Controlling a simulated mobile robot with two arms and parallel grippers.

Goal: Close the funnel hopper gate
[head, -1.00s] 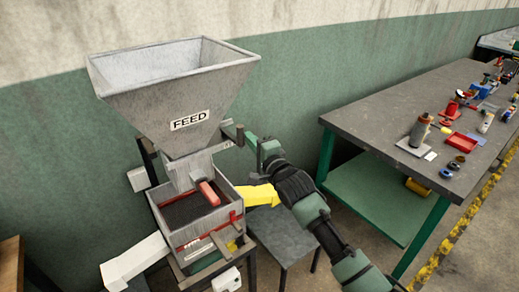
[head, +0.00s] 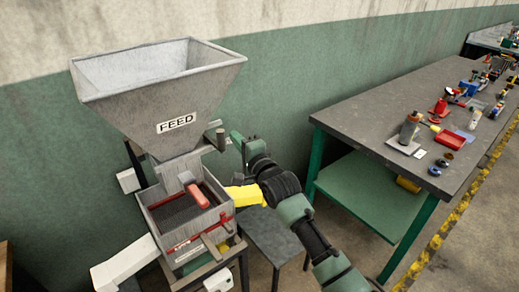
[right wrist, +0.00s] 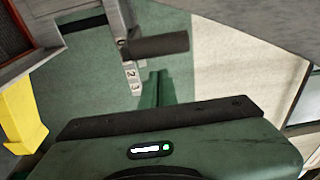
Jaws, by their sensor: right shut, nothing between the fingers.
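The grey funnel hopper (head: 160,90) with a FEED label stands at the left in the head view. A grey bar with a dark cylindrical handle (head: 220,138) juts from the right of its neck; the handle also shows in the right wrist view (right wrist: 160,45). I cannot tell how far the gate is open. My right gripper (head: 238,143) is shut and empty, just right of the handle, with a small apparent gap. In the right wrist view my green gripper body (right wrist: 170,140) fills the bottom, below the handle. My left gripper is not in view.
Below the funnel is a box (head: 180,212) of dark material with a red handle (head: 198,195). A yellow chute (head: 247,195) and a white chute (head: 125,262) jut from it. A cluttered workbench (head: 400,105) stands at the right. Floor shows between it and the machine.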

